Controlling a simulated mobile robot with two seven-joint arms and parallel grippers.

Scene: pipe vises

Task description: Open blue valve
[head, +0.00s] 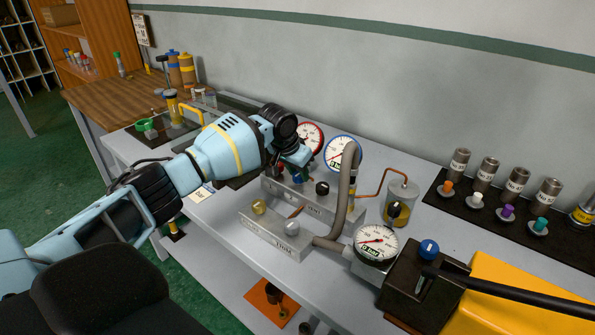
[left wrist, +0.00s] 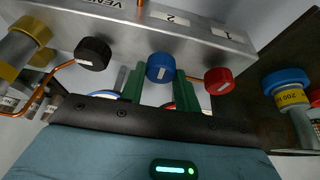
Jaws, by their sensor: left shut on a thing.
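The blue valve (left wrist: 160,67) is a round knob with a white mark, between a black knob (left wrist: 92,53) and a red knob (left wrist: 219,80) on a grey metal block. In the left wrist view, the green fingers of my left gripper (left wrist: 159,80) stand on either side of the blue knob and are shut on it. In the head view, the blue knob (head: 297,179) shows just below my left gripper (head: 293,168), which partly covers the block. The white mark on the knob points slanting down. My right gripper is not in view.
Red-rimmed (head: 310,136) and blue-rimmed (head: 343,153) gauges stand behind the block. Several metal cylinders line the back right.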

